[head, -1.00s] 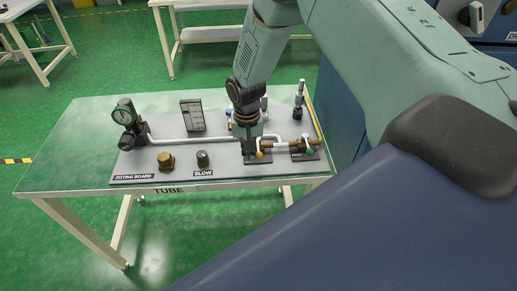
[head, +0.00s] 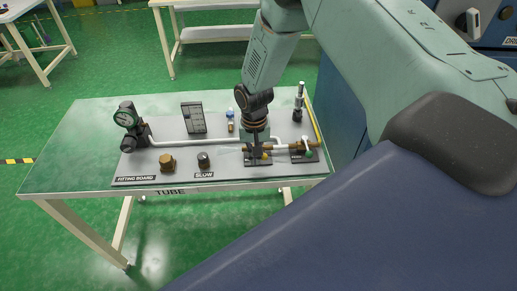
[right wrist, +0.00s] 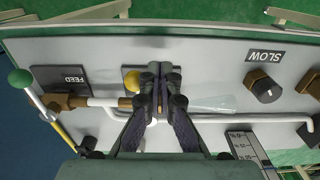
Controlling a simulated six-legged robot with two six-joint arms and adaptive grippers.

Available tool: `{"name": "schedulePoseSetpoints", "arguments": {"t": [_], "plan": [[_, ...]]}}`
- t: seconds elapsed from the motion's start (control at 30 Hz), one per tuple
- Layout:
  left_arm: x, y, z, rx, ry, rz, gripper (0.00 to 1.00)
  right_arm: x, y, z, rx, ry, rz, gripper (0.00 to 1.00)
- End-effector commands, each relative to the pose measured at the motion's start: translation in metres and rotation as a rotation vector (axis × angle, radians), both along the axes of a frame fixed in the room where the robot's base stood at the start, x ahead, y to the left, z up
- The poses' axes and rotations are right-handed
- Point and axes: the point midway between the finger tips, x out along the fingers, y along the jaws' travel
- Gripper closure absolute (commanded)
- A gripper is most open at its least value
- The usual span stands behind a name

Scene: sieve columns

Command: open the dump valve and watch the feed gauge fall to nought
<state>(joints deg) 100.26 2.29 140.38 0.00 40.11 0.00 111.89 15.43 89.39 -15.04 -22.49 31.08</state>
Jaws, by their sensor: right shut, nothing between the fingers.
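The fitting board (head: 133,170) lies on the table. The round gauge (head: 126,118) stands at its left; its face shows, but its reading is too small to tell. My right gripper (head: 256,155) is shut and empty, low over the right part of the board. A yellow ball knob (head: 266,155) is right beside its fingertips; in the right wrist view the yellow knob (right wrist: 132,78) lies just left of the fingers (right wrist: 160,85). I cannot tell whether they touch. A lever with a green ball (right wrist: 20,78) is by the FEED plate (right wrist: 72,78). No dump label is readable. My left gripper is out of view.
A brass knob (head: 167,162) and a black knob (head: 203,160) by the SLOW label stand at the board's front. A white pipe (head: 175,142) crosses the board. The table's left end is clear.

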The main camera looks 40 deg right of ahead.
Motion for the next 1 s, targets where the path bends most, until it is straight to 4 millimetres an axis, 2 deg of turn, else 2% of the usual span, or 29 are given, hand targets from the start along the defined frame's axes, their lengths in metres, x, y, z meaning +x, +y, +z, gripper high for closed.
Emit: {"name": "schedulePoseSetpoints", "arguments": {"t": [0.2, 0.53, 0.8, 1.0], "plan": [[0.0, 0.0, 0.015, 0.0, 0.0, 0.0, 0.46, -0.009, -0.012, 0.003, 0.001, 0.001, -0.002, 1.0], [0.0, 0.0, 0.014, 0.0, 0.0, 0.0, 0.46, -0.009, -0.014, 0.001, 0.0, 0.0, -0.001, 1.0], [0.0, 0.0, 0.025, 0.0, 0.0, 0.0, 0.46, -0.015, -0.029, 0.002, 0.001, 0.001, -0.001, 1.0], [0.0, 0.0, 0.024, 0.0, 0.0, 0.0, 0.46, -0.015, -0.029, 0.001, 0.0, 0.0, 0.0, 1.0]]}}
